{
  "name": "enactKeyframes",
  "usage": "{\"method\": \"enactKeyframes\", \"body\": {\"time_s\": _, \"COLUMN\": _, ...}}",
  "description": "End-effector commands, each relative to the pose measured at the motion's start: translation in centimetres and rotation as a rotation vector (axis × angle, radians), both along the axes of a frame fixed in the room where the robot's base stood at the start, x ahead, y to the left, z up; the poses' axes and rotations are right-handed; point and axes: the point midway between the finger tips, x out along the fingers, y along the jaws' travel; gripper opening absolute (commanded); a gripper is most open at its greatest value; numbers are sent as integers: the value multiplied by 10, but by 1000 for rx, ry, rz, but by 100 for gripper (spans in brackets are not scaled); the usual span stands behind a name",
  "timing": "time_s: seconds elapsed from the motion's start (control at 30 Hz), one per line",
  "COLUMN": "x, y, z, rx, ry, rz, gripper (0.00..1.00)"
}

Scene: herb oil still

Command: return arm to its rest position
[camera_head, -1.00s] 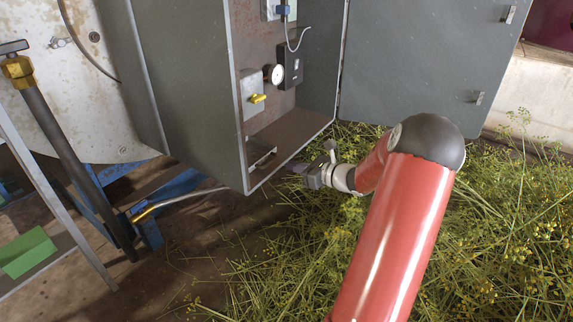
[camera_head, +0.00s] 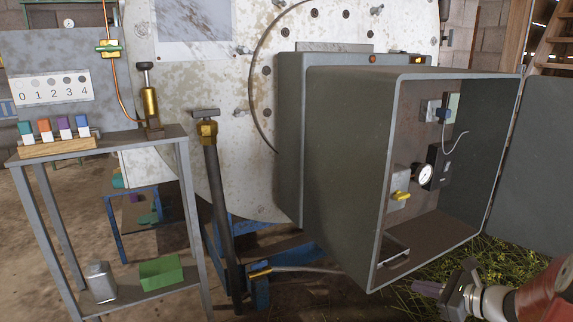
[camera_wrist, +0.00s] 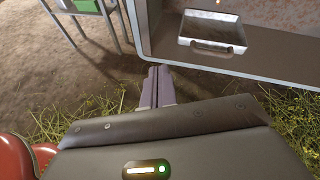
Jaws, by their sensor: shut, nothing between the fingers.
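My gripper (camera_head: 428,288) is at the lower right of the head view, just below the bottom front edge of the open grey cabinet (camera_head: 335,180). My red arm enters from the bottom right corner. In the wrist view my gripper (camera_wrist: 157,72) points forward with its two purple-grey fingers together and nothing between them. It is below and apart from the cabinet's lower edge in that view.
The cabinet door (camera_head: 545,165) stands open at the right. Inside are a gauge (camera_head: 423,173), a yellow-handled valve (camera_head: 400,196) and a metal tray (camera_wrist: 211,35). A grey stand (camera_head: 120,147) with coloured blocks is at the left. Cut herbs (camera_head: 490,262) cover the floor at the right.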

Motion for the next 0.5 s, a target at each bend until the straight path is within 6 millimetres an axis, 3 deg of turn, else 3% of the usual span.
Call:
{"method": "enactKeyframes", "body": {"time_s": 0.03, "x": -2, "y": 38, "z": 21, "rx": -120, "ry": 4, "rz": 124, "gripper": 0}}
{"method": "enactKeyframes", "body": {"time_s": 0.1, "x": -15, "y": 83, "z": 35, "rx": -290, "ry": 9, "rz": 297, "gripper": 0}}
{"method": "enactKeyframes", "body": {"time_s": 0.2, "x": -41, "y": 135, "z": 54, "rx": -531, "ry": -9, "rz": 532, "gripper": 0}}
{"method": "enactKeyframes", "body": {"time_s": 0.33, "x": -83, "y": 183, "z": 77, "rx": -843, "ry": -67, "rz": 824, "gripper": 0}}
{"method": "enactKeyframes", "body": {"time_s": 0.5, "x": -140, "y": 216, "z": 107, "rx": -1246, "ry": -198, "rz": 1164, "gripper": 0}}
